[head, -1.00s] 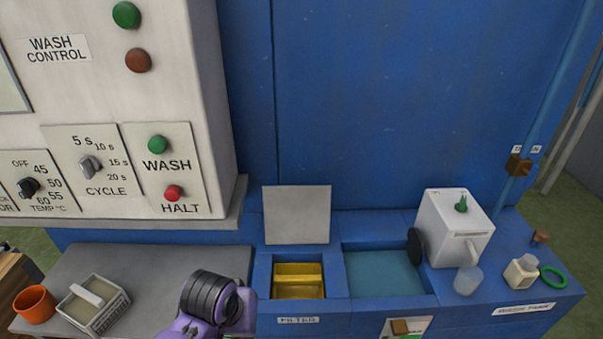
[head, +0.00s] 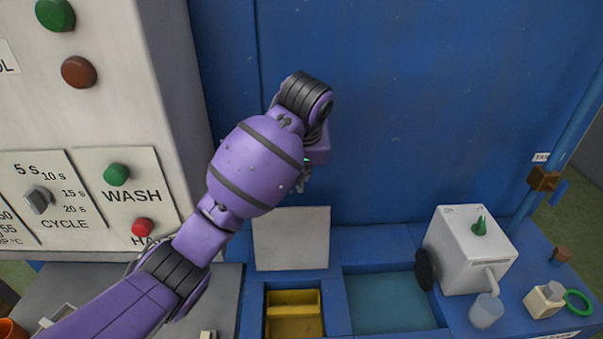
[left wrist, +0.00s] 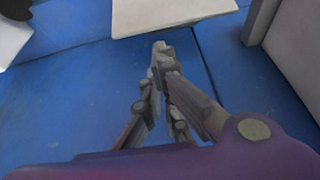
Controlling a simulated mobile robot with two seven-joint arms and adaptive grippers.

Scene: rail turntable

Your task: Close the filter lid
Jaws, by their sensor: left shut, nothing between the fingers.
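The filter lid (head: 291,238) is a flat light-grey plate, standing up at the back of the filter opening. The filter compartment (head: 294,326) below it is open and shows a yellow insert (head: 294,302). My purple left arm reaches up across the head view. Its left gripper (head: 301,182) is just above the lid's top edge, partly hidden by the wrist. In the left wrist view the left gripper (left wrist: 160,50) is shut and empty, with its tips close to a pale plate edge, likely the lid (left wrist: 170,14). I cannot tell whether they touch. My right gripper is not in view.
The wash control cabinet (head: 110,80) stands at the left. The water basin (head: 392,302) lies right of the filter. A white box (head: 470,248) with a dark disc stands beside it.

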